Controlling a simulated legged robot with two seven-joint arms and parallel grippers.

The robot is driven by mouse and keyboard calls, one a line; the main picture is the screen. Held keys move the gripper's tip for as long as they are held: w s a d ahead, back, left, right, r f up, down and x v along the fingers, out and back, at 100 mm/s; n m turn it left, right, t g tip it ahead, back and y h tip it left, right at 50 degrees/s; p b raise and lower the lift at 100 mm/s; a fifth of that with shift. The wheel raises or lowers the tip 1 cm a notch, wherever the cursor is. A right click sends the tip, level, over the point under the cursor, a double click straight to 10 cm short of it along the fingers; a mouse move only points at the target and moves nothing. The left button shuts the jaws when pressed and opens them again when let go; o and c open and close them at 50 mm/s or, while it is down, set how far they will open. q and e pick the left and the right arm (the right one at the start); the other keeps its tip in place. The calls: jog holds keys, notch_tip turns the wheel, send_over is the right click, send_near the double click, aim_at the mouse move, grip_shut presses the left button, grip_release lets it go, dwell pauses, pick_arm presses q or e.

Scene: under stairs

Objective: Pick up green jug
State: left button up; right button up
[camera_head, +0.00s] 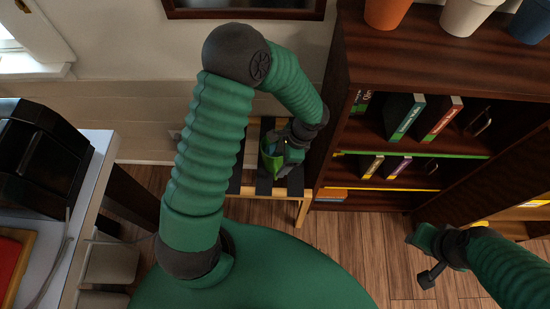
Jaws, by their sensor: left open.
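The green jug (269,161) stands on a small slatted wooden stand near the middle of the head view. It is small and partly hidden by my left gripper (284,151), which reaches down over it from the upper right. The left gripper is open, with its fingers at the jug's right side. I cannot tell whether they touch it. My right gripper (424,257) hangs over the wood floor at the lower right, well away from the jug.
A dark wooden bookshelf (420,75) with books and pots on top stands close on the right of the stand (305,205). A white table (85,205) with a black machine (45,150) is on the left. Bare floor (370,250) lies in front of the shelf.

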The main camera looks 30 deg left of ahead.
aim_at(276, 168)
pick_arm(q)
jog(key=b+x, duration=0.2)
jog(key=x, duration=0.4)
jog(key=shift+s+f, duration=0.1)
jog(key=shift+f, duration=0.05)
jog(key=shift+c, duration=0.8)
grip_shut()
